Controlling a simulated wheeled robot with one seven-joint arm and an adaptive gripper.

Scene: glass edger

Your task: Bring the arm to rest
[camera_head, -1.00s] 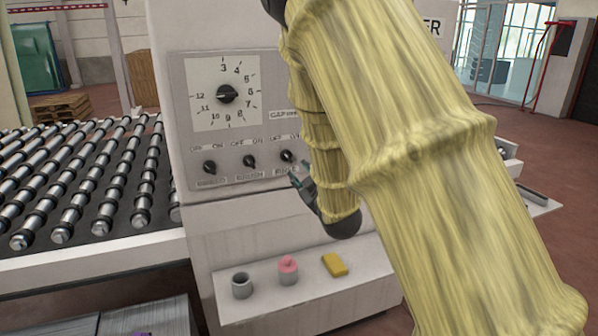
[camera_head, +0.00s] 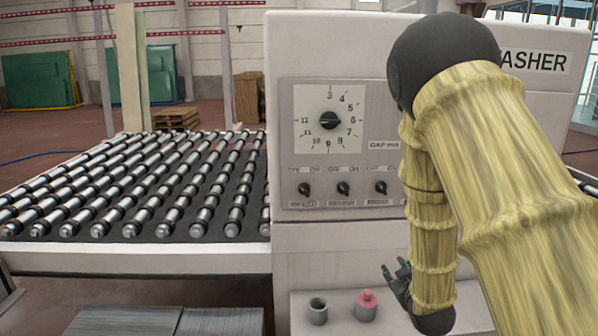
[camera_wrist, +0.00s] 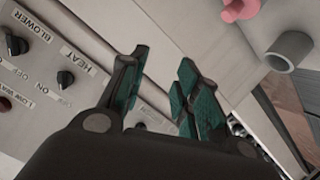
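My arm, in a yellow sleeve, hangs bent on the right of the head view, in front of the washer machine (camera_head: 330,245). My gripper (camera_head: 393,272) is small there, beside the lower part of the panel face and above the shelf. In the wrist view my gripper (camera_wrist: 158,85) shows its green-padded fingers spread apart with nothing between them. The control panel (camera_head: 300,170) with its dial (camera_head: 330,120) and a row of black knobs is left of the arm. The wrist view shows knobs labelled blower and heat (camera_wrist: 65,79) to the left of the fingers.
A roller conveyor (camera_head: 150,190) fills the left. Stacked grey sheets (camera_head: 120,322) lie beneath it. Open floor shows behind, near a wooden pallet (camera_head: 177,118).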

